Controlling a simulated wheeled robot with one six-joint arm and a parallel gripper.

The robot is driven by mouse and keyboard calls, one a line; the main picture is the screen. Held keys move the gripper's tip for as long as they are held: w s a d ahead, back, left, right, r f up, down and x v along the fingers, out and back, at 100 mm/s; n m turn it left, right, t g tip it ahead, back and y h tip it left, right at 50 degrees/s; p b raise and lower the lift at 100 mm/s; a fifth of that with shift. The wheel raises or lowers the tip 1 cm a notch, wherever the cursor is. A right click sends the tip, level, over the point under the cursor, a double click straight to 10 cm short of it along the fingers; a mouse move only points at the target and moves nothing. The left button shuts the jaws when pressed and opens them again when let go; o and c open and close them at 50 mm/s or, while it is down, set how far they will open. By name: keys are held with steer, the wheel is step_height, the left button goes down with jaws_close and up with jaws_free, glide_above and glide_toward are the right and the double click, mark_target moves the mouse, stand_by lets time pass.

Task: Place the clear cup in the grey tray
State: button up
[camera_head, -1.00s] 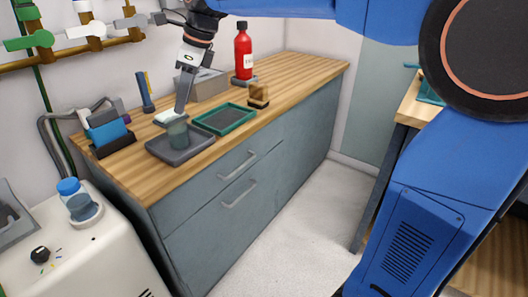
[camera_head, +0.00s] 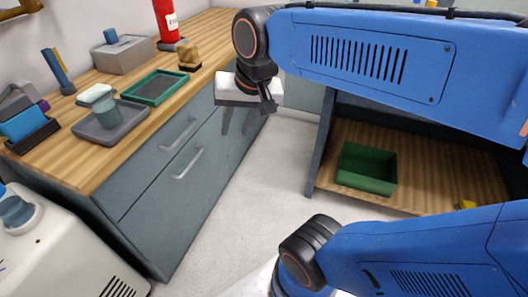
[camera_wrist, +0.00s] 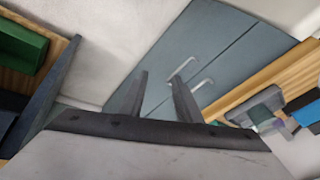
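The clear cup (camera_head: 107,112), greenish and see-through, stands upright in the grey tray (camera_head: 133,119) on the wooden counter at the left. My gripper (camera_head: 236,129) is in front of the counter's cabinet face, well to the right of the cup and tray. Its two fingers point down, spread apart, with nothing between them. The wrist view also shows my gripper (camera_wrist: 160,85) open and empty in front of the cabinet handles.
Behind the grey tray are a green-rimmed tray (camera_head: 178,76), a white soap-like block (camera_head: 95,94), a grey box (camera_head: 123,65) and a red bottle (camera_head: 167,20). A blue item (camera_head: 24,123) sits left. A green bin (camera_head: 391,183) is on a shelf at right. The floor between is clear.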

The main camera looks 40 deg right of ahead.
steer(key=s+d+f+n+h, duration=0.1)
steer(key=s+d+f+n, duration=0.2)
steer(key=s+f, duration=0.3)
steer(key=shift+s+d+n+t, duration=0.15)
steer(key=shift+d+n+t, duration=0.15)
steer(key=shift+n, duration=0.6)
stand_by(0.3)
